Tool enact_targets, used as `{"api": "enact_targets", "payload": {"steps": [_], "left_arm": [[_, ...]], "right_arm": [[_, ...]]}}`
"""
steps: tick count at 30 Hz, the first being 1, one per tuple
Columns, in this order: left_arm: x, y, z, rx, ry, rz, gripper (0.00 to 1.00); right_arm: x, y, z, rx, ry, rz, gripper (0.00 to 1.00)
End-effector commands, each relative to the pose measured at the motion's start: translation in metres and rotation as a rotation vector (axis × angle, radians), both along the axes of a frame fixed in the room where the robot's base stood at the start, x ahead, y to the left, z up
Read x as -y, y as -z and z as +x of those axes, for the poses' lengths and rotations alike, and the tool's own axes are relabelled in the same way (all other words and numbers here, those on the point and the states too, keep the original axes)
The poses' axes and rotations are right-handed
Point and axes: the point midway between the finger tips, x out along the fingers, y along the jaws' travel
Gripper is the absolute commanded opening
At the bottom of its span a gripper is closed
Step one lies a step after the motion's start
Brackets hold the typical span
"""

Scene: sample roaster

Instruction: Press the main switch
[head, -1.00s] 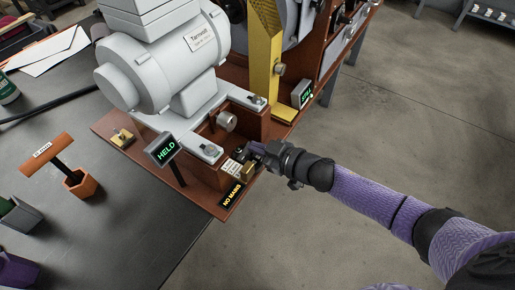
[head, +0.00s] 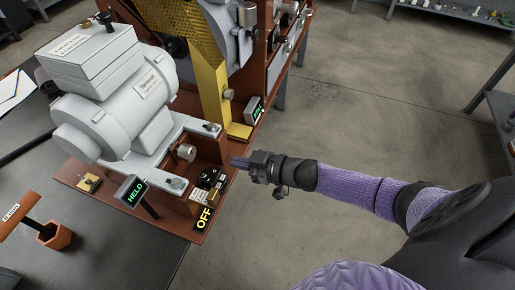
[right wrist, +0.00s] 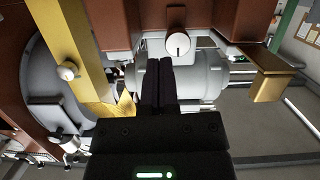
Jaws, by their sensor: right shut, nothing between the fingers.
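The main switch (head: 211,178) looks like a small black rocker unit on the brown machine base, with a pale label (head: 199,195) beside it. A dark sign (head: 203,219) in front of it reads OFF in yellow. In the right wrist view the closed dark fingers (right wrist: 158,75) point at the grey motor (right wrist: 200,78). The switch is not clearly visible there. My left gripper is not in view.
A round metal knob (head: 184,152) sits close left of the switch. A HELD display (head: 131,191) stands on a post, and a green display (head: 254,109) stands behind by the yellow bracket (head: 214,85). Open floor lies to the right.

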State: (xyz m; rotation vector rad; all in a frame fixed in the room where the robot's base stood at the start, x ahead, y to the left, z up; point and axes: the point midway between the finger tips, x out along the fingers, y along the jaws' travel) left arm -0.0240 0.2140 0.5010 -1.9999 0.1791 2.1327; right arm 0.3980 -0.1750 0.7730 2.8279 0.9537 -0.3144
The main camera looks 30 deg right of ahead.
Motion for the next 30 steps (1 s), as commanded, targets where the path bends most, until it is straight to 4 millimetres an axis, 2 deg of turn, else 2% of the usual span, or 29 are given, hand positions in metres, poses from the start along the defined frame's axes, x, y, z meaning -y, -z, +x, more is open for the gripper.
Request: {"api": "enact_targets", "payload": {"steps": [3,9,24,26,27,29,30], "left_arm": [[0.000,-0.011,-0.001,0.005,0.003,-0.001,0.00],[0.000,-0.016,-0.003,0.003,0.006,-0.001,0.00],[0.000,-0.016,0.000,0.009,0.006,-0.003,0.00],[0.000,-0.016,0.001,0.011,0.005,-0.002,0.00],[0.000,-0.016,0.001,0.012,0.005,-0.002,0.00],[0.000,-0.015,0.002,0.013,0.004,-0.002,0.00],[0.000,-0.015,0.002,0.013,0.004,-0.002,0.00]], "right_arm": [[0.016,-0.008,-0.018,-0.001,0.001,-0.001,0.00],[0.029,-0.012,-0.034,0.001,0.000,0.000,0.00],[0.032,-0.010,-0.036,0.000,0.002,-0.001,0.00],[0.036,0.000,-0.038,-0.019,0.035,-0.015,0.00],[0.042,0.016,-0.042,-0.049,0.084,-0.041,0.00],[0.057,0.055,-0.057,-0.132,0.193,-0.107,0.00],[0.067,0.088,-0.076,-0.215,0.274,-0.165,0.00]]}}
